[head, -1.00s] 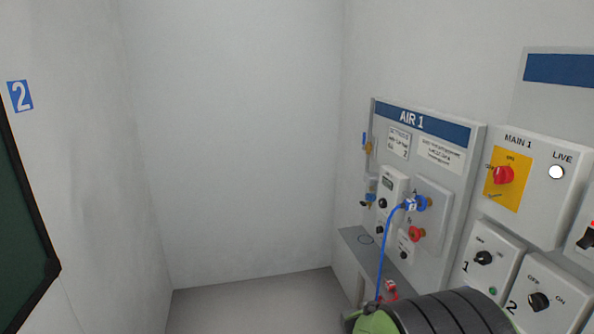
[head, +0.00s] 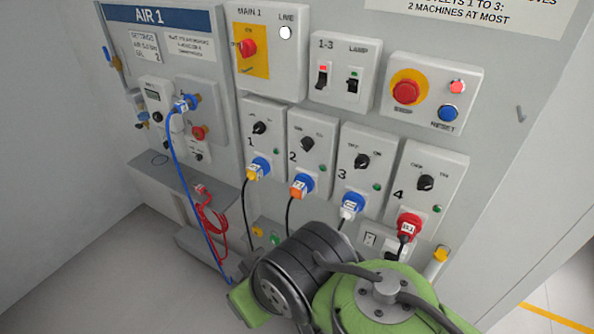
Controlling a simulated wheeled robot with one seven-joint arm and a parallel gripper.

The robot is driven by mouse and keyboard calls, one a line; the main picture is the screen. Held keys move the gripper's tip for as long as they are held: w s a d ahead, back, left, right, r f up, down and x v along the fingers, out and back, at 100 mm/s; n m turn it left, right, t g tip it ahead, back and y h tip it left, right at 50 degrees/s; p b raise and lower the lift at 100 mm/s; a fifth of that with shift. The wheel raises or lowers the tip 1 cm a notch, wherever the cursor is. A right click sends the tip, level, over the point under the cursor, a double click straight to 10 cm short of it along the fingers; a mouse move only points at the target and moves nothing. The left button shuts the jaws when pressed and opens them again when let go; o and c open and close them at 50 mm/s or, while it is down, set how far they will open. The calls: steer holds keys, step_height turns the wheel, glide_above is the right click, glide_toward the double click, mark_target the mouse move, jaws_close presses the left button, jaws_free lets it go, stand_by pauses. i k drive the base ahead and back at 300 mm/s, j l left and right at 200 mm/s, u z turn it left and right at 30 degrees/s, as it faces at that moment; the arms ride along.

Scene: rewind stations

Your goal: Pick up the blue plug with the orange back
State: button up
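The blue plug with the orange back (head: 299,190) sits in the blue socket under the number 2 panel (head: 311,149). A white label is on its back, and a dark cable hangs down from it. My green and black arm fills the bottom middle of the head view, below the plug and apart from it in the picture. My gripper is not in view.
Other plugs sit beside it: yellow-backed (head: 255,172) at 1, white-backed (head: 349,208) at 3, red (head: 408,227) at 4. A blue hose (head: 174,145) hangs from the AIR 1 panel (head: 150,16); a red coil (head: 208,215) hangs near it. Floor shows at left.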

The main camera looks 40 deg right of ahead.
mark_target(299, 188)
steer(key=z, duration=1.25)
